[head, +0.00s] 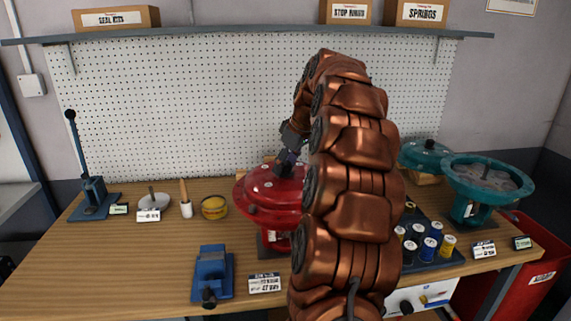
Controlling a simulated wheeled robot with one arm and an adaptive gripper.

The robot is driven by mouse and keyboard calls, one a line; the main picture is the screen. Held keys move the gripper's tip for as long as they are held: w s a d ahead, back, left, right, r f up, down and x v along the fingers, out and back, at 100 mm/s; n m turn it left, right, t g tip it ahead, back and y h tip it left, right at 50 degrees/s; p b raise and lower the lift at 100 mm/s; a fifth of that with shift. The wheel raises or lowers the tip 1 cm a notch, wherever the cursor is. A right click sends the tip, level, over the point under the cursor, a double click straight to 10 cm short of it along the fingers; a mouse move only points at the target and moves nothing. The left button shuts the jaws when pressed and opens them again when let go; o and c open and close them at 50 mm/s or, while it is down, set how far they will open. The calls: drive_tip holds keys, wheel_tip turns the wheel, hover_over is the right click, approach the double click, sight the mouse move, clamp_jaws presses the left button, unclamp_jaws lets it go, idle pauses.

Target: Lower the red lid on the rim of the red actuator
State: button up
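The red lid (264,184) is a domed cover in the middle of the bench, over the red actuator (268,219). The lid and the actuator's rim look close together, but I cannot tell whether the lid rests on the rim or hangs just above it. My gripper (285,169) is dark and points down at the top of the lid. Its fingertips are small and partly merged with the lid's dark top, so their grip is unclear. My copper-coloured arm hides the right side of the lid and actuator.
A teal actuator (476,194) and a teal lid (424,155) stand at the right. A blue tray holds several small canisters (429,249). A blue vise-like block (212,272) is at the front, a yellow tin (214,207) left of the actuator, and a lever press (93,196) far left.

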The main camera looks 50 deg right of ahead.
drive_tip(key=shift+o, duration=0.5)
drive_tip(key=v, duration=1.2)
drive_tip(key=shift+w, duration=0.1)
idle(0.4)
